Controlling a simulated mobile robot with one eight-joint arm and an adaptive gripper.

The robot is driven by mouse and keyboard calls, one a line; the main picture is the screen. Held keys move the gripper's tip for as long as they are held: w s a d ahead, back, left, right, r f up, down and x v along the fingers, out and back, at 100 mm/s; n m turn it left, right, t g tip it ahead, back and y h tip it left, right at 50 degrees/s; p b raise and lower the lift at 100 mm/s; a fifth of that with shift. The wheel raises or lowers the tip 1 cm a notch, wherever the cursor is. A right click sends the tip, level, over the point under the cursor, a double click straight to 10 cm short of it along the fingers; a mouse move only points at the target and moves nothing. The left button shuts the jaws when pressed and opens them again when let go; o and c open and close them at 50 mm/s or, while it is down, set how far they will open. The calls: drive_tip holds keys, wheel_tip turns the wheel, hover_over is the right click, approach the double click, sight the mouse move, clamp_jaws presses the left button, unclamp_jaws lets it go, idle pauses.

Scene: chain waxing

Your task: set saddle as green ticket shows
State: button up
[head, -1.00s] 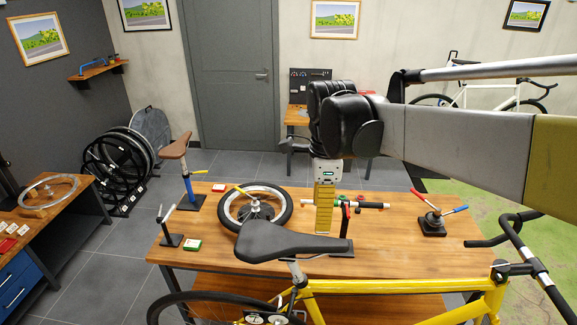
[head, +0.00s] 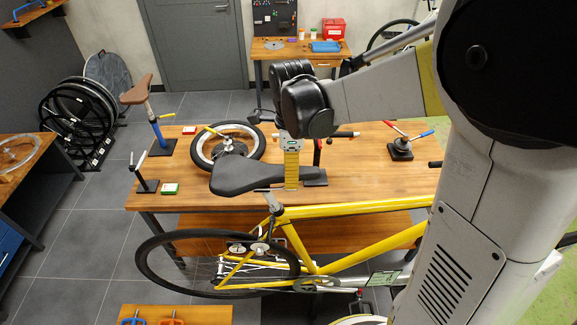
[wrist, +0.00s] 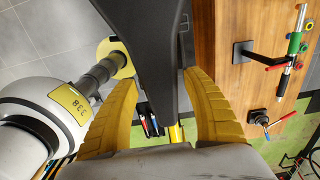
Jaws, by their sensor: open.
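A black saddle (head: 240,174) is mounted on the yellow bike (head: 345,243), on a seatpost clamp (head: 273,201). Its nose points right in the head view. My gripper (head: 291,186) points down at the nose end. In the wrist view, its yellow fingers (wrist: 160,110) are spread apart with the dark saddle (wrist: 152,45) seen between and beyond them. I see no clear contact. The green ticket (head: 170,189) lies at the left front of the wooden table (head: 200,200); its markings are too small to read.
A brown saddle on a blue post (head: 157,130) stands at the table's back left. A wheel (head: 205,160), a red ticket (head: 189,130), a small black stand (head: 148,186) and a red-and-blue-handled tool (head: 402,148) are also on the table. A wooden surface (head: 195,312) shows at the bottom.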

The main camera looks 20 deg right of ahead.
clamp_jaws()
drive_tip(key=shift+s+d+f+b, duration=0.1)
drive_tip(key=shift+d+f+b, duration=0.15)
drive_tip(key=shift+f+b, duration=0.85)
drive_tip(key=shift+r, duration=0.15)
unclamp_jaws()
wheel_tip(320, 180, up, 12)
drive_tip(key=shift+r, duration=0.1)
